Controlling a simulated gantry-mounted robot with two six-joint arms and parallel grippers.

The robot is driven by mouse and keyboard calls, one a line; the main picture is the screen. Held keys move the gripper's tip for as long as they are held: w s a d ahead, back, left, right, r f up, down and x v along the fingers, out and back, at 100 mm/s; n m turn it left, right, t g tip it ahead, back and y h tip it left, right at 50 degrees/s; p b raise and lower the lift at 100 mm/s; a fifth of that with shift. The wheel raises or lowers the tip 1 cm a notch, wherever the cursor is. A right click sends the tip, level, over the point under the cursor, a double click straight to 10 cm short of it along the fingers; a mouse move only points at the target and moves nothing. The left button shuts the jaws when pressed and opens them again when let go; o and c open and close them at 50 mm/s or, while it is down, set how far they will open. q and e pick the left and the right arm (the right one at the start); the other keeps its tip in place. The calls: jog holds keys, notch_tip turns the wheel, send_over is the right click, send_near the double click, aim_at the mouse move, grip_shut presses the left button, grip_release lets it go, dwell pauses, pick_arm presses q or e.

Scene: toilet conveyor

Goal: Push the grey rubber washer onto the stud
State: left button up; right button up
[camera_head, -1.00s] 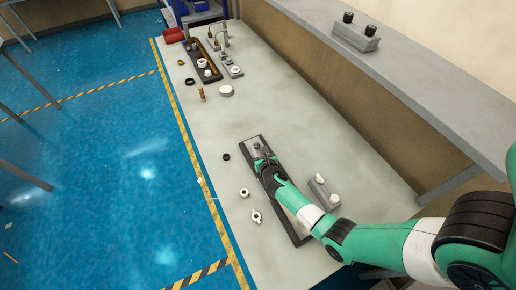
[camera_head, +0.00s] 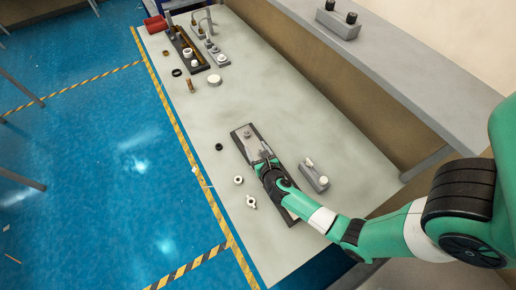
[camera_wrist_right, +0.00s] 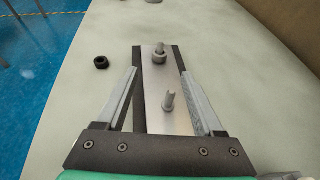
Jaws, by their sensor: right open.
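A grey plate (camera_head: 247,133) on a dark base lies on the bench under my right gripper. In the right wrist view two upright studs stand on it: a near stud (camera_wrist_right: 168,101) between my fingers and a far stud (camera_wrist_right: 160,49). A dark grey ring (camera_wrist_right: 160,58) sits around the far stud's foot; I cannot tell whether it is the rubber washer. A loose dark ring (camera_head: 219,147) lies on the bench left of the plate. My right gripper (camera_head: 263,157) is open and empty, its fingers either side of the plate. My left gripper is not in view.
A pale ring (camera_head: 238,180) and a pale winged part (camera_head: 251,202) lie left of the plate. A grey block with fittings (camera_head: 314,177) stands to its right. More fixtures (camera_head: 188,50) and loose parts are at the far end. The middle of the bench is clear.

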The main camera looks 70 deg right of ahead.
jog(key=shift+v, duration=1.2)
jog(key=shift+w, duration=0.1)
